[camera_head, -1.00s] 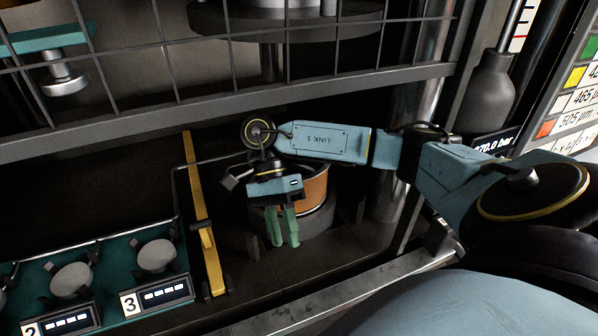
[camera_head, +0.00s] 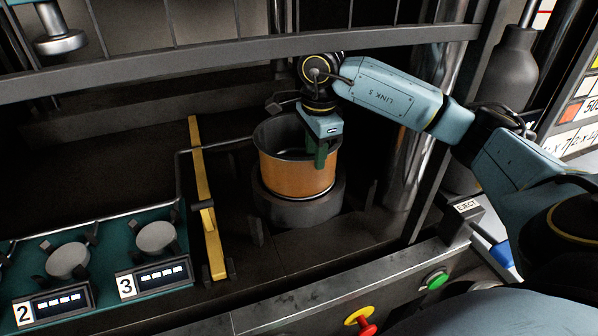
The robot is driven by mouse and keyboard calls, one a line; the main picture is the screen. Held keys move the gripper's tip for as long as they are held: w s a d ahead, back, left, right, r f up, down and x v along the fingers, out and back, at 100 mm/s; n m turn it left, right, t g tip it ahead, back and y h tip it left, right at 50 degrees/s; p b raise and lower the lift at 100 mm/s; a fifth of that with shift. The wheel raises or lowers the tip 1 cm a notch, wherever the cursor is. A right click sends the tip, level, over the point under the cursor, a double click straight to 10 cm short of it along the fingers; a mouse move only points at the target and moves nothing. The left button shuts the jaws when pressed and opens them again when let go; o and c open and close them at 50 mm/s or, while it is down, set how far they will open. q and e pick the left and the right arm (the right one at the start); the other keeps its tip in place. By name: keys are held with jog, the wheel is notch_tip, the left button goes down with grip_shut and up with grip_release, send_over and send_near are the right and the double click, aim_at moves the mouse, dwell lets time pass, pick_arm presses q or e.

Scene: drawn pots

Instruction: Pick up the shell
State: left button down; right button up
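The shell looks like an open-topped, copper-orange round pot (camera_head: 290,178) with a dark interior, standing upright on a round grey base (camera_head: 300,209). My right gripper (camera_head: 321,158) comes in from the right and points down at the right part of the shell's rim. Its green fingers overlap the rim and partly hide it. The fingers are seen nearly one behind the other, so I cannot tell whether they are closed on the wall. My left gripper is not in view.
A yellow upright bar (camera_head: 203,190) and a thin grey pipe stand left of the shell. A teal panel (camera_head: 118,244) with numbered displays lies at lower left. A metal ledge (camera_head: 330,290) with red and green buttons runs in front.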

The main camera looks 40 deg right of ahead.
notch_tip(320, 180, down, 6)
jog(key=shift+a+r, duration=0.15)
jog(key=shift+c, duration=0.2)
grip_shut()
jog(key=shift+r, duration=0.1)
dwell(1.3)
